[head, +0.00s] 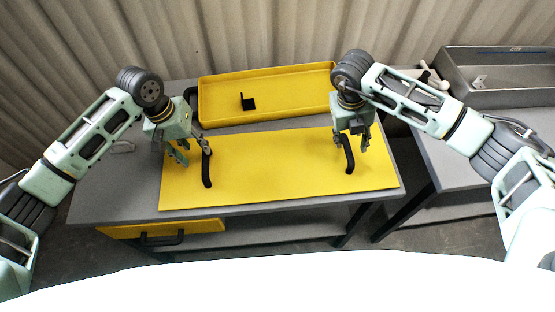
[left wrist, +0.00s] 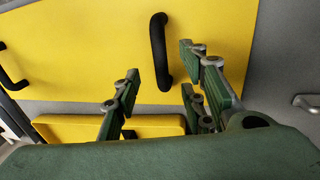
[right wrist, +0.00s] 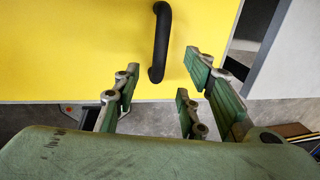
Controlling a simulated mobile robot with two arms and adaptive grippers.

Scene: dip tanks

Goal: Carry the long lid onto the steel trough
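The long lid (head: 270,180) is a flat yellow panel with two black bar handles, lying on the grey table. Its left handle (head: 207,168) and right handle (head: 348,155) stand near its ends. My left gripper (head: 192,150) is open above the left handle; in the left wrist view that handle (left wrist: 160,50) shows between the spread fingers. My right gripper (head: 353,141) is open above the right handle, which also shows between the fingers in the right wrist view (right wrist: 160,42). Neither gripper visibly holds anything. The steel trough (head: 470,96) stands at the far right, partly out of frame.
A yellow tray (head: 290,118) with a small black piece (head: 248,102) lies behind the lid. A yellow drawer front (head: 202,229) shows under the grey table (head: 135,190). A gap separates this table from the right one (head: 455,150). A corrugated wall (head: 250,35) stands behind.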

